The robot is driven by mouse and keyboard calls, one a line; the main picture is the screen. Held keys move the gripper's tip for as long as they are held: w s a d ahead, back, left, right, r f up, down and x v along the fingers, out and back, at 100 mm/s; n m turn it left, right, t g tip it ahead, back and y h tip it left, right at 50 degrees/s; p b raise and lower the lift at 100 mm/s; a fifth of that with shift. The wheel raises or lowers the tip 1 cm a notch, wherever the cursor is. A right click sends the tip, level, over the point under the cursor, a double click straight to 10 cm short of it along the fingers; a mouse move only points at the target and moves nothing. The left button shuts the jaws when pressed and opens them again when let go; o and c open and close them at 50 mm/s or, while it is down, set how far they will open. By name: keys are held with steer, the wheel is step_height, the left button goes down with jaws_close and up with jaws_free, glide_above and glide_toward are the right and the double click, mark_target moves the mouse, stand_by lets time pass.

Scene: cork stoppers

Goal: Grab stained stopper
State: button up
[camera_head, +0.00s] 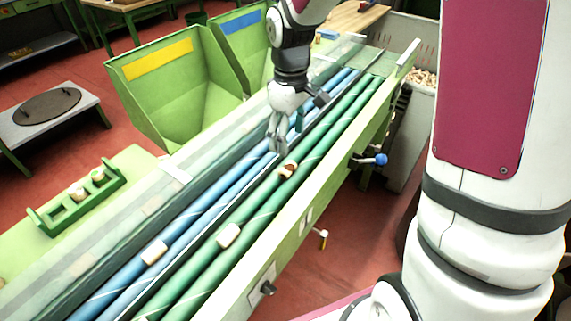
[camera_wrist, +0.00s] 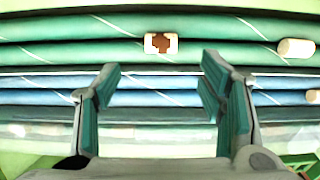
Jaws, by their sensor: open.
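The stained stopper (camera_head: 288,170) is a pale cork with a dark brown patch. It lies on the green rollers, just right of and nearer than my gripper (camera_head: 277,143) in the head view. In the wrist view the stained stopper (camera_wrist: 161,43) lies ahead of the open fingers, near the middle between them, with its brown patch facing the camera. My gripper (camera_wrist: 160,88) is open and empty, its fingers over the blue rollers. The fingers do not touch the stopper.
A plain stopper (camera_head: 229,235) lies on the green rollers and another (camera_head: 154,252) on the blue rollers. A green rack (camera_head: 60,215) holding stoppers sits at left. Green bins with yellow (camera_head: 157,59) and blue labels stand behind. The conveyor's side rail (camera_head: 330,187) borders the rollers.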

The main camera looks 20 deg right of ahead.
glide_above(290, 167)
step_height(290, 167, down, 4)
steer(key=shift+w+f, duration=0.15)
steer(key=shift+f, duration=0.1)
steer(key=shift+s+f, duration=0.15)
steer(key=shift+f, duration=1.2)
steer(key=shift+s+f, duration=0.1)
steer(key=shift+f, duration=1.2)
steer(key=shift+c, duration=0.3)
steer(key=c, duration=0.8)
